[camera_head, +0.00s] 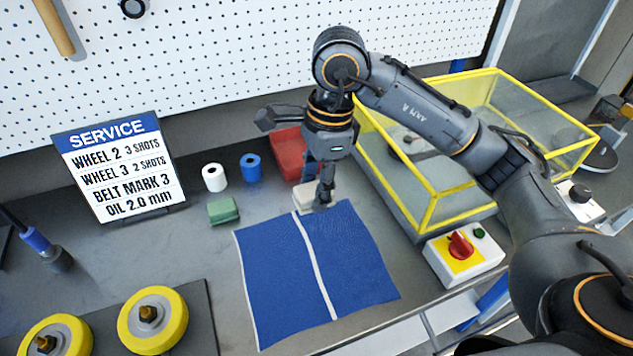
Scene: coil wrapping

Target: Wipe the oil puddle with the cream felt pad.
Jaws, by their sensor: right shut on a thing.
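My right gripper (322,199) comes down from above, near the back edge of a blue cloth with a white stripe. It is shut on the cream felt pad (304,196), a small pale block partly hidden by the fingers. The pad is low over the cloth's back edge; I cannot tell whether it touches the surface. I cannot make out an oil puddle in this view. My left gripper is not in view.
The blue cloth (283,265) lies on the grey bench. A green block (222,210), white roll (214,177), blue roll (250,168) and red bin (287,155) stand around. A yellow-framed clear box (431,204) and red-knob switch box (466,263) are right. Yellow wheels (172,320) are front left.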

